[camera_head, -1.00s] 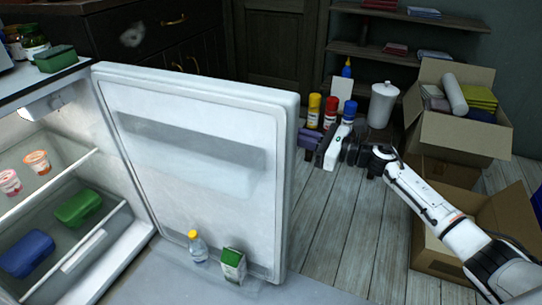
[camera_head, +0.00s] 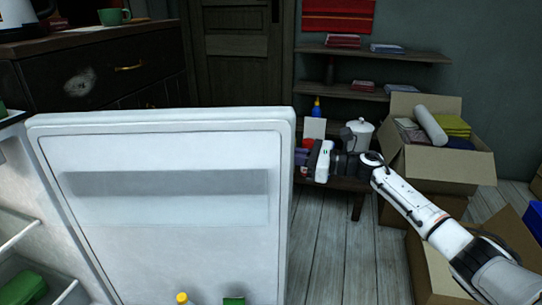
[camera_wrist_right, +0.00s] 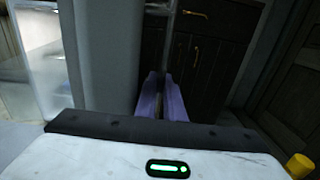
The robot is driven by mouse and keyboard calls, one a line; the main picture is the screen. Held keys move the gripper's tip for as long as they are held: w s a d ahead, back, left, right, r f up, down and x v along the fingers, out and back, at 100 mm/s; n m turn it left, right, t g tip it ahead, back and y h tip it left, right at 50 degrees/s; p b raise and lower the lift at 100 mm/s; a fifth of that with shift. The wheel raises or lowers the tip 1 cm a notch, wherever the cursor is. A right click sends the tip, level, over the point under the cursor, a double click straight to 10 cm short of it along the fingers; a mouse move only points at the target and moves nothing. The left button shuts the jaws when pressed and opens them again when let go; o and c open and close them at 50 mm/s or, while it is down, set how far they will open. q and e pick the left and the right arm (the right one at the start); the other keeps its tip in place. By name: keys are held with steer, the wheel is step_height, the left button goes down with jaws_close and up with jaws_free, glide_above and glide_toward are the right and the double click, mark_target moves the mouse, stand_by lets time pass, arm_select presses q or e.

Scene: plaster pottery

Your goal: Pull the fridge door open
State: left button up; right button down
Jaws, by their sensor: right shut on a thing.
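The white fridge door (camera_head: 165,220) stands wide open, its inner side with a shelf recess facing me in the head view. The fridge interior (camera_head: 20,235) shows only at the left edge. My right gripper (camera_head: 305,160) is at the door's right, free edge, partly hidden behind it. In the right wrist view its purple fingers (camera_wrist_right: 163,97) are shut around a thin upright bar (camera_wrist_right: 171,40), which looks like the door handle, beside the grey door (camera_wrist_right: 95,55). The fingers' contact is dark and hard to make out. My left gripper is not in view.
A bottle with a yellow cap (camera_head: 184,298) and a green carton (camera_head: 233,300) show low in the door. Dark cabinets (camera_head: 110,75) stand behind. Open cardboard boxes (camera_head: 437,165) stand at the right, near my right arm. Wooden floor (camera_head: 330,250) is clear right of the door.

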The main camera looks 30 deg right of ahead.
steer(key=shift+w+d, duration=0.1)
steer(key=shift+w, duration=0.05)
steer(key=c, duration=1.8)
jaws_free()
steer(key=shift+c, duration=0.2)
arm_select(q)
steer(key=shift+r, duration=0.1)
arm_select(e)
steer(key=shift+a+r, duration=0.1)
steer(key=shift+a, duration=0.15)
